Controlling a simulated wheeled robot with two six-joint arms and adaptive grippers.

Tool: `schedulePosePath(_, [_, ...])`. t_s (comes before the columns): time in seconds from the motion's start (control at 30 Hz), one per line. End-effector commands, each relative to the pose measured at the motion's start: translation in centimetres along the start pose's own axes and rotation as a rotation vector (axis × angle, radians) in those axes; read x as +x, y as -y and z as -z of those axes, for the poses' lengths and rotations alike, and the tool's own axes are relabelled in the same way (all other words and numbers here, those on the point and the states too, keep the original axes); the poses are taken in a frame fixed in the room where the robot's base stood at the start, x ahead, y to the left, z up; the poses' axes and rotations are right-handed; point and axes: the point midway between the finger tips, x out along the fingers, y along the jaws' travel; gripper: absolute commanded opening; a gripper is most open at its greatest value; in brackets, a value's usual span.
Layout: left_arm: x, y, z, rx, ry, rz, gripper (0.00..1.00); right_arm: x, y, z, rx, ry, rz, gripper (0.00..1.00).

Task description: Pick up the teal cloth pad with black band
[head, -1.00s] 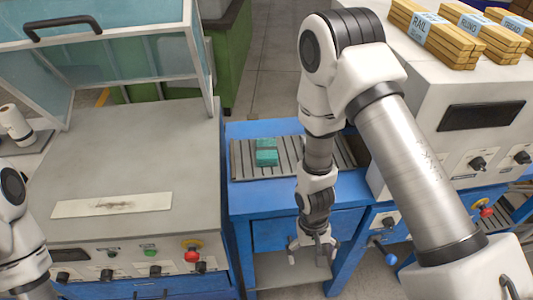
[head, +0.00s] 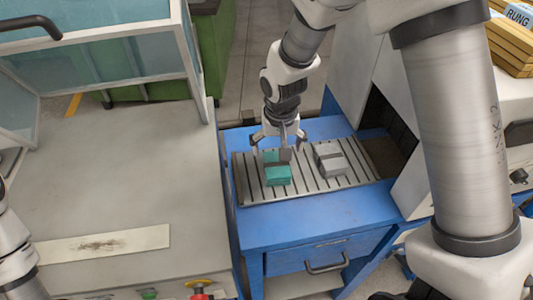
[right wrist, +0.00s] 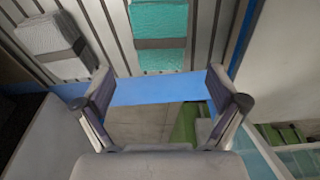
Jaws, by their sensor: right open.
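The teal cloth pad (head: 278,175) with a dark band across it lies on a slatted metal bed on the blue stand. It also shows in the right wrist view (right wrist: 160,22), with its band crossing near the lower part. My right gripper (head: 279,152) is open and empty, above the far side of the pad and partly in front of it. In the right wrist view, the open fingers (right wrist: 160,92) stand apart, with the pad beyond them at the top. A small part of my left arm shows at the left edge; its gripper is out of view.
A grey pad with a dark band (head: 330,158) lies right of the teal one on the slatted bed (head: 310,190). A grey worktop (head: 130,185) with a glazed guard stands left. A pale machine (head: 425,185) with an opening stands right.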

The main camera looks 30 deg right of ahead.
Motion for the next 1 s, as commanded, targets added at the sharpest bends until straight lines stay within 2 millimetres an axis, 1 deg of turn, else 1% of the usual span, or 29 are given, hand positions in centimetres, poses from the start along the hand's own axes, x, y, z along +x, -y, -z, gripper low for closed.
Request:
schedulePosePath(0.03, [-0.1,0.0,-0.1,0.000,0.002,0.000,0.43,0.7,0.0,-0.1,0.000,0.004,-0.001,0.96])
schedulePosePath(0.23, [-0.9,0.0,-0.1,0.000,0.003,0.000,0.43,3.4,0.3,0.1,-0.001,0.005,-0.001,0.96])
schedulePosePath(0.3, [-1.4,0.0,-0.1,0.000,0.003,0.000,0.43,4.7,0.5,0.1,-0.001,0.006,-0.002,0.96])
schedulePosePath(0.4, [-1.3,0.0,-0.1,0.000,0.002,0.000,0.43,6.5,0.5,0.1,-0.001,0.004,-0.001,0.96])
schedulePosePath(0.5, [-1.3,0.0,-0.1,0.000,0.002,0.000,0.43,7.2,0.6,0.2,-0.001,0.002,0.000,0.96])
schedulePosePath(0.67, [-1.2,0.0,-0.1,0.000,0.002,0.000,0.43,7.2,0.6,0.2,-0.001,0.001,0.001,0.96])
schedulePosePath(0.77, [-1.2,0.0,-0.1,0.000,0.002,0.000,0.43,7.2,0.6,0.2,0.000,0.002,0.001,0.64])
schedulePosePath(0.8, [-1.2,0.0,-0.1,0.000,0.003,0.000,0.43,7.2,0.6,0.2,-0.001,0.002,0.001,0.50])
schedulePosePath(0.83, [-1.2,0.0,-0.1,0.000,0.002,0.000,0.43,7.2,0.6,0.2,-0.001,0.002,0.001,0.39])
schedulePosePath(0.87, [-1.2,0.0,-0.1,0.000,0.002,0.000,0.43,7.2,0.6,0.2,-0.001,0.002,0.000,0.31])
schedulePosePath(1.0, [-1.2,0.0,-0.1,0.000,0.002,0.000,0.43,7.2,0.6,0.2,-0.001,0.002,0.001,0.32])
